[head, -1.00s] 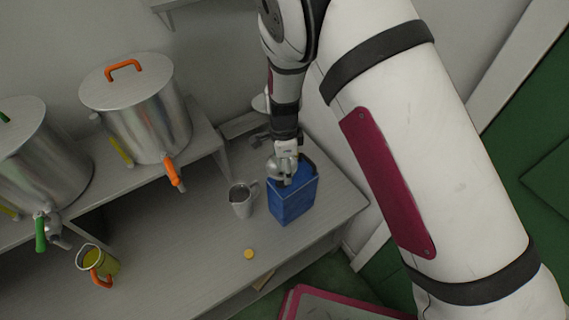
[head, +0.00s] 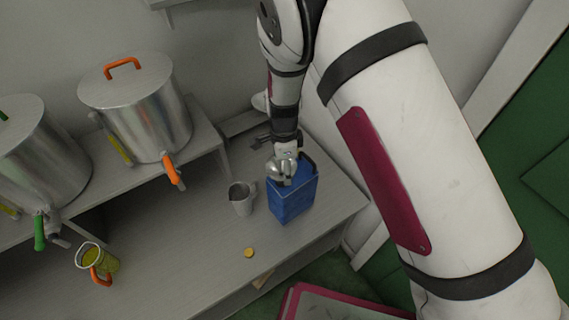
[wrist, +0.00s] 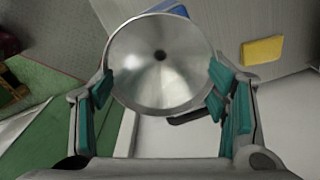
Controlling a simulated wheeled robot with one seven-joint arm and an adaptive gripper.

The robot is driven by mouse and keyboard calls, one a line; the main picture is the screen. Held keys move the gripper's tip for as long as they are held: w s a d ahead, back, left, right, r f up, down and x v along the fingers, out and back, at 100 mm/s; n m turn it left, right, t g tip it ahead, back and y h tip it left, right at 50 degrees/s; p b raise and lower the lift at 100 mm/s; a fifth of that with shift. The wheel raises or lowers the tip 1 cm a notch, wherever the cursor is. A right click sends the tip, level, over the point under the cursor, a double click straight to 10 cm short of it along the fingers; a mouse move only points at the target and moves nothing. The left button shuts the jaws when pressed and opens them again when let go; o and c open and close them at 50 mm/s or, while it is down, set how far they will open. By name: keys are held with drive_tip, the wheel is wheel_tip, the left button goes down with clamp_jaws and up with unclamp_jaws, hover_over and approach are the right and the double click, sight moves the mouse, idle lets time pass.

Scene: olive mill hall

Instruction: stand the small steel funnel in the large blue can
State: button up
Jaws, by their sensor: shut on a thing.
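The small steel funnel (wrist: 160,60) is in my gripper, its wide round mouth and dark centre hole facing the wrist camera. The teal finger pads of my gripper (wrist: 160,95) press its rim from both sides. In the head view, the funnel (head: 279,171) is at the top left of the large blue can (head: 292,203), under my gripper (head: 284,160). The can stands upright on the bench. Its opening and the funnel's spout are hidden, so I cannot tell whether the spout is inside. A bit of blue shows behind the funnel in the wrist view.
A metal jug (head: 241,203) stands close left of the can. A round yellow piece (head: 249,252) lies near the front edge of the bench (head: 190,235). A jug with yellow-green contents (head: 105,261) and two steel drums with taps, one here (head: 150,115), are farther left.

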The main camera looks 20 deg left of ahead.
drive_tip(key=shift+f, duration=0.7)
drive_tip(key=o, duration=1.1)
wheel_tip(320, 180, up, 12)
drive_tip(key=shift+f, duration=0.1)
